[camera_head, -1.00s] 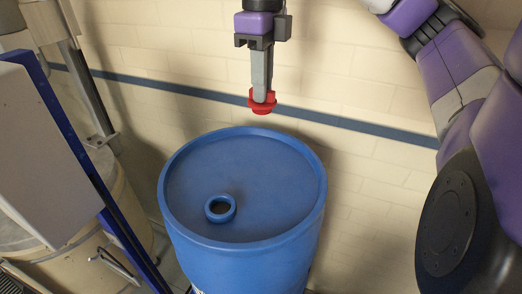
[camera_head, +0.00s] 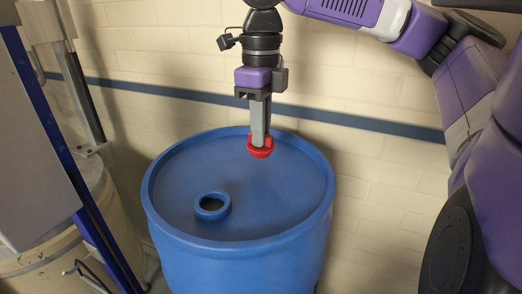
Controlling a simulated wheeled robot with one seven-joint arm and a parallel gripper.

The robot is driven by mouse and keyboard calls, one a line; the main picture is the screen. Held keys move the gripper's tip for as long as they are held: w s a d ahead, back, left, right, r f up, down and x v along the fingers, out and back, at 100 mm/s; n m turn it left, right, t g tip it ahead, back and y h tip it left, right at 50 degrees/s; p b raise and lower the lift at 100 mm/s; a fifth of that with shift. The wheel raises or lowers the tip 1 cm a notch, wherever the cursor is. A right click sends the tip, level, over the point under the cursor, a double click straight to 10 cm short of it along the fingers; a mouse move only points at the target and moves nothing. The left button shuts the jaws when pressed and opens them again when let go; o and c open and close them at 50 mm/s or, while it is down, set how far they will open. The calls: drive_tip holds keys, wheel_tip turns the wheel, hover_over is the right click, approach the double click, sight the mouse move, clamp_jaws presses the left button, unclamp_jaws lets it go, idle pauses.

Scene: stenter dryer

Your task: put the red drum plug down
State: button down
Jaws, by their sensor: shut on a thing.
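The red drum plug (camera_head: 260,149) is held at the lower end of my gripper (camera_head: 260,138). My gripper points straight down and is shut on the plug. In the picture the plug lies over the far right part of the blue drum's lid (camera_head: 171,190). I cannot tell whether the plug touches the lid or hangs just above it. The drum's open bung hole with its raised blue collar (camera_head: 225,209) is on the near left part of the lid, apart from the plug.
A grey panel with a blue edge (camera_head: 30,150) stands at the left. Behind it is a beige drum (camera_head: 50,255). A tiled wall with a blue stripe (camera_head: 350,122) rises behind the blue drum. Most of the lid is bare.

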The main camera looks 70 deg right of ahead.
drive_tip(key=shift+f+b, duration=1.55)
drive_tip(key=shift+f, duration=0.05)
drive_tip(key=shift+f, duration=0.2)
drive_tip(key=c, duration=1.4)
unclamp_jaws()
drive_tip(key=shift+c, duration=0.2)
drive_tip(key=shift+r, duration=0.1)
wheel_tip(320, 180, up, 12)
drive_tip(key=shift+r, duration=0.1)
